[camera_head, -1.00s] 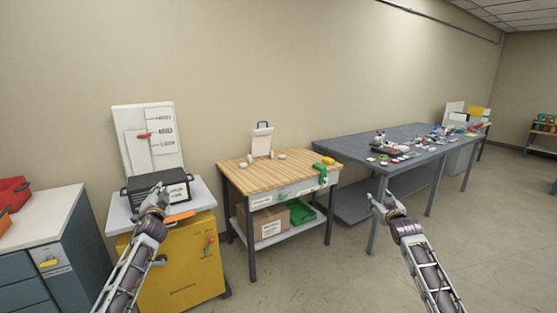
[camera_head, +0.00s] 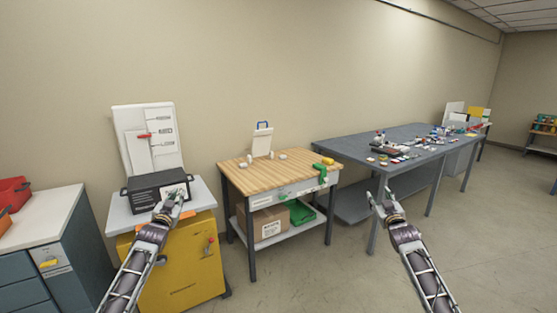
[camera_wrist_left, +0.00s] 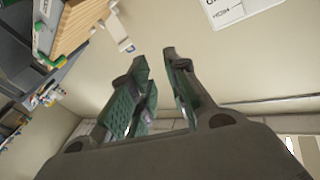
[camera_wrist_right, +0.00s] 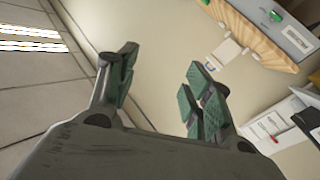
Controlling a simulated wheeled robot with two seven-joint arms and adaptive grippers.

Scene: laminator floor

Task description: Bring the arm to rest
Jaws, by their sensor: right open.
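My left gripper (camera_head: 171,203) is in front of the black box on the yellow cabinet in the head view. In the left wrist view its green-padded fingers (camera_wrist_left: 158,72) stand apart with nothing between them. My right gripper (camera_head: 378,203) is over open floor in front of the grey table in the head view. In the right wrist view its fingers (camera_wrist_right: 160,78) are spread wide and empty.
A black box (camera_head: 150,193) sits on the yellow cabinet (camera_head: 180,275). A wooden-topped workbench (camera_head: 262,175) stands in the middle, with a cardboard box below. A long grey table (camera_head: 350,150) with many small items is to the right. The floor at right is clear.

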